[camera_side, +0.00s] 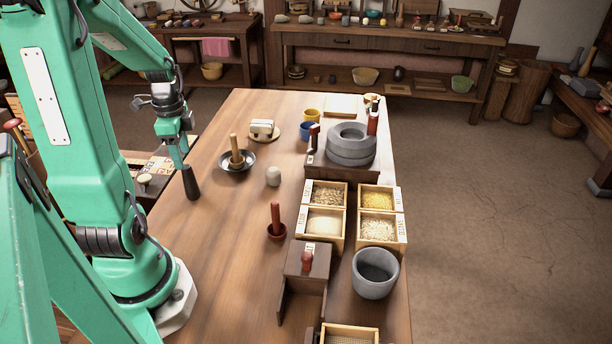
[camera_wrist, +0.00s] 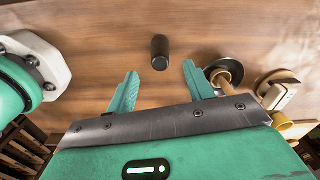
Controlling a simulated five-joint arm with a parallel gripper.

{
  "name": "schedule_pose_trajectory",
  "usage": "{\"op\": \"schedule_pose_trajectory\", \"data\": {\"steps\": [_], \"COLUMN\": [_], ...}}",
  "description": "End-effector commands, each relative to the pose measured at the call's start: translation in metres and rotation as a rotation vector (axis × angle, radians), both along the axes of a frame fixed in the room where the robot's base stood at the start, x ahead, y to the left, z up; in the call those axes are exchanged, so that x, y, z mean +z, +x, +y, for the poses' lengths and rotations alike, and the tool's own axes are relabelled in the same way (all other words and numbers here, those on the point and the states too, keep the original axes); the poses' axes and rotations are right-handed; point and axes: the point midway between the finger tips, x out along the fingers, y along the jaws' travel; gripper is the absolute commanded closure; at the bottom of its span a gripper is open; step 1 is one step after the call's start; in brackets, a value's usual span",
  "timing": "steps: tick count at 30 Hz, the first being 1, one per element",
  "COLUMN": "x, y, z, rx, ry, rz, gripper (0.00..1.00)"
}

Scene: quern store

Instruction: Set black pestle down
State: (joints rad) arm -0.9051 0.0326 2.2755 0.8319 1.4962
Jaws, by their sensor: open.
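The black pestle (camera_side: 191,183) stands roughly upright on the wooden table near its left edge in the side view. Its lower end appears to touch the wood. In the wrist view the pestle (camera_wrist: 160,50) is just beyond the fingertips, between their lines, with wood visible on both sides of it. My gripper (camera_side: 183,163) is right above the pestle's top in the side view. In the wrist view my gripper (camera_wrist: 160,69) has its two green fingers spread apart with nothing held between them. Whether a finger still overlaps the pestle's top is hard to tell.
A dark bowl with a wooden pestle (camera_side: 236,158) stands right of the black pestle. Grain boxes (camera_side: 323,218) and a stone quern (camera_side: 351,146) fill the right side. The table's near-left area is bare.

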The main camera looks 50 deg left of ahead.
Motion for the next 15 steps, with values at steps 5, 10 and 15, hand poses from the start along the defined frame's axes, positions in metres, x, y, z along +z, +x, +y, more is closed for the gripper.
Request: {"op": "schedule_pose_trajectory", "data": {"steps": [5,10,15], "x": [0.021,0.03,0.031], "y": [0.0,0.0,0.0], "z": [0.0,0.0,0.0], "rx": [0.0,0.0,0.0], "ry": [0.002,0.001,0.0], "rz": [-0.001,-0.001,0.0], "gripper": [0.48,0.48,0.48]}}
